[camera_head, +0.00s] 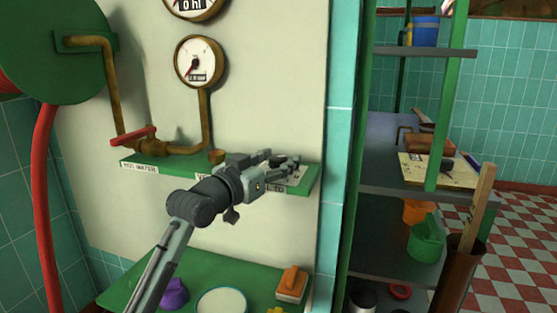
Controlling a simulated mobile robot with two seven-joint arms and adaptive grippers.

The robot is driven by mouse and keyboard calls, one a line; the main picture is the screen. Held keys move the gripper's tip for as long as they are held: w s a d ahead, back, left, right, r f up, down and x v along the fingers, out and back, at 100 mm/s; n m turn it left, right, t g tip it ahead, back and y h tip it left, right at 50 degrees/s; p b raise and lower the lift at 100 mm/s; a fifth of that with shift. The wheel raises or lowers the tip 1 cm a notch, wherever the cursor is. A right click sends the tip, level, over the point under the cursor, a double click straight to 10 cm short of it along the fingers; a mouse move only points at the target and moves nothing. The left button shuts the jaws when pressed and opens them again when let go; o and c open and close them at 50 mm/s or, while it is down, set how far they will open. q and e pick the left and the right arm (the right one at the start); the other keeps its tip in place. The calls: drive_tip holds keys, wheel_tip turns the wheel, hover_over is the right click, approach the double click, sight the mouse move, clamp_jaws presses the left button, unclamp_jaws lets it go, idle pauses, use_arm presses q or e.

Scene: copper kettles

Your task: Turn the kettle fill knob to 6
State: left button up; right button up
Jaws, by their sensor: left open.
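My left gripper (279,159) reaches over the right end of a narrow green ledge (311,173) on the cream wall. Its fingers are apart. A dark, round part that looks like the fill knob (284,166) shows at the fingertips, above a label ending in "TO". My gripper covers much of the knob and its plate, so I cannot read its number or tell whether the fingers touch it. My right gripper is not in view.
A red-handled valve (134,136) on copper pipe stands left on the ledge. A gauge (201,61) hangs above. A lower green shelf (249,270) holds a white round dish (221,301) and an orange-topped brush (292,283). Green-framed shelving (400,260) stands right.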

use_arm(q)
drive_tip(key=shift+w+d, duration=0.1)
drive_tip(key=shift+c, duration=0.6)
drive_tip(key=c, duration=1.1)
drive_tip(key=shift+o, duration=0.2)
